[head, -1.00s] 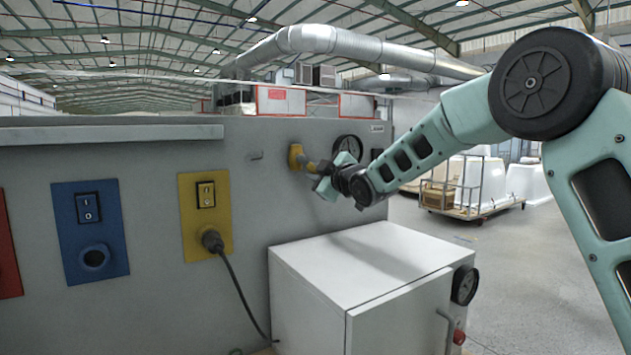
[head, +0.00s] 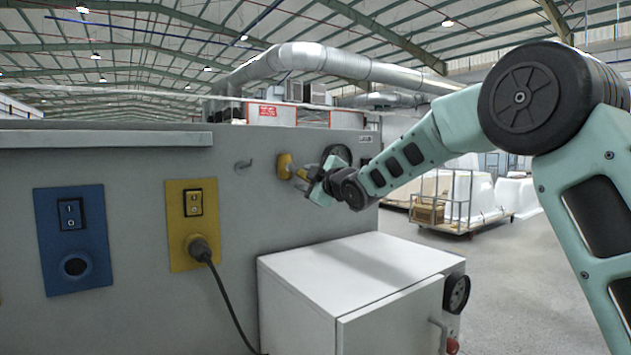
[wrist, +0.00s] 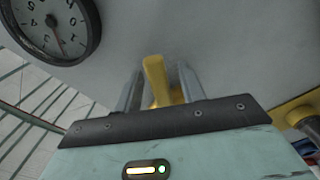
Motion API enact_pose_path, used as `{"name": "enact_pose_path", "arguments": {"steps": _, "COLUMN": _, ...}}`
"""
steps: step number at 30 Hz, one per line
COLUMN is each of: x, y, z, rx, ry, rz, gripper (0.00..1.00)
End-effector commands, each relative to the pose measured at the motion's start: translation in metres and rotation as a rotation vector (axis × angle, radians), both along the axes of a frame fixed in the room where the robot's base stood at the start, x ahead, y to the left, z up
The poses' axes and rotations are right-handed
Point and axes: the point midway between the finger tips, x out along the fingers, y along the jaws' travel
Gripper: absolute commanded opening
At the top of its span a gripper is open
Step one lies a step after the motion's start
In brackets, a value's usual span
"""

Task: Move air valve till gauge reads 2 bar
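The yellow air valve (head: 284,166) is mounted on the grey panel, and its yellow lever (wrist: 157,80) shows in the wrist view. My gripper (head: 310,180) is at the lever in the head view. In the wrist view the two fingers of my gripper (wrist: 161,90) stand on either side of the lever, with a narrow gap visible on the right. The round gauge (wrist: 50,22) is at the upper left of the wrist view, turned and cut off; I cannot read its value surely. In the head view the gauge (head: 337,152) is partly hidden by my gripper.
A white cabinet (head: 350,275) with a dial stands below my arm. A blue switch plate (head: 73,240) and a yellow one (head: 192,225) with a plugged cable are left on the panel. Open floor (head: 520,265) lies right.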

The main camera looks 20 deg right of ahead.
Motion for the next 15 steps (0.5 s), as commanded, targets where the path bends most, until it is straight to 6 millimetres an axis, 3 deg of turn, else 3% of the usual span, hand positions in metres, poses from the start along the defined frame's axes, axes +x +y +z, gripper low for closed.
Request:
{"name": "enact_pose_path", "arguments": {"steps": 5, "x": -0.017, "y": -0.006, "z": -0.001, "rx": 0.000, "ry": -0.002, "rz": -0.001, "gripper": 0.40}}
{"name": "enact_pose_path", "arguments": {"steps": 15, "x": -0.087, "y": -0.029, "z": -0.003, "rx": -0.001, "ry": -0.003, "rz": -0.002, "gripper": 0.40}}
